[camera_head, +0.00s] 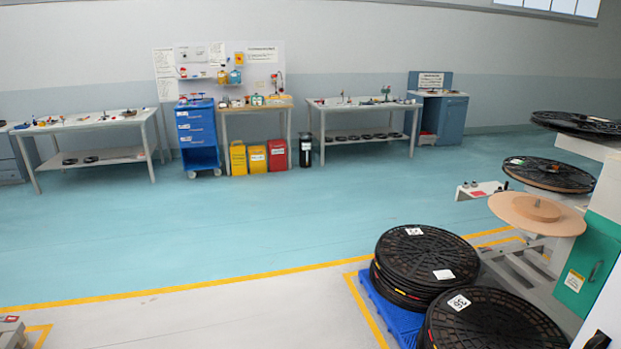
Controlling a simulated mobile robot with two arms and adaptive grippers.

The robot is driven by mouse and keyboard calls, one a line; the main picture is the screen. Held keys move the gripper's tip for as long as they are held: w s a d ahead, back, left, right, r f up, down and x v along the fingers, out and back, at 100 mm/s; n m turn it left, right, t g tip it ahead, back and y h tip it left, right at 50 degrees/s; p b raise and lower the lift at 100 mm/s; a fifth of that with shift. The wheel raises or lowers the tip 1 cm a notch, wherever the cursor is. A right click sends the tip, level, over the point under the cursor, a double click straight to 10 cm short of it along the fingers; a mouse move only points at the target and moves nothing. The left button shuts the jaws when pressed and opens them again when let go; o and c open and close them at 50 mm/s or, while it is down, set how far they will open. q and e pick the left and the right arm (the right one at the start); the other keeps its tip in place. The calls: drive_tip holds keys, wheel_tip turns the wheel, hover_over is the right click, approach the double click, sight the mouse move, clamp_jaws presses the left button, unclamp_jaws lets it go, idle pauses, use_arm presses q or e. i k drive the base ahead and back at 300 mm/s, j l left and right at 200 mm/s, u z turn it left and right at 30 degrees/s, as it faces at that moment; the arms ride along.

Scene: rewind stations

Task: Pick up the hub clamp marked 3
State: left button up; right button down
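I cannot make out a hub clamp marked 3 in the head view; no such marking is readable at this distance. Small items lie on the left workbench (92,122) and on the right workbench (362,104) at the far wall, too small to identify. A small white shelf (481,191) at the rewind station on the right bears a few dark knob-like parts and a red patch; no number is readable on them. Neither of my grippers can be seen.
Stacked black reels (426,256) stand on a blue pallet (401,319) at front right, with another black reel (491,322) nearer. The rewind station (584,262) fills the right edge. A blue drawer cart (197,137) and colored bins stand at the far wall. The middle floor is clear.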

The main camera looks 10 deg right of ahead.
sight(583, 118)
drive_tip(key=i+j, duration=0.15)
drive_tip(key=i, duration=0.85)
drive_tip(key=i+j, duration=0.1)
drive_tip(key=i, duration=0.9)
drive_tip(key=i+l+z, duration=0.1)
drive_tip(key=i+z, duration=0.35)
drive_tip(key=i, duration=1.7)
drive_tip(key=i+j+u, duration=0.1)
drive_tip(key=i+u, duration=0.25)
drive_tip(key=i, duration=1.6)
drive_tip(key=i+l+z, duration=0.3)
drive_tip(key=z, duration=0.15)
drive_tip(key=i+l+z, duration=0.1)
drive_tip(key=i+z, duration=0.8)
drive_tip(key=i+j+z, duration=0.15)
drive_tip(key=i+z, duration=0.3)
drive_tip(key=i+j+z, duration=0.25)
drive_tip(key=z, duration=0.2)
drive_tip(key=i+z, duration=0.75)
drive_tip(key=z, duration=0.15)
drive_tip(key=i+j+z, duration=0.3)
drive_tip(key=z, duration=0.2)
drive_tip(key=i+j+z, duration=0.3)
drive_tip(key=z, duration=0.15)
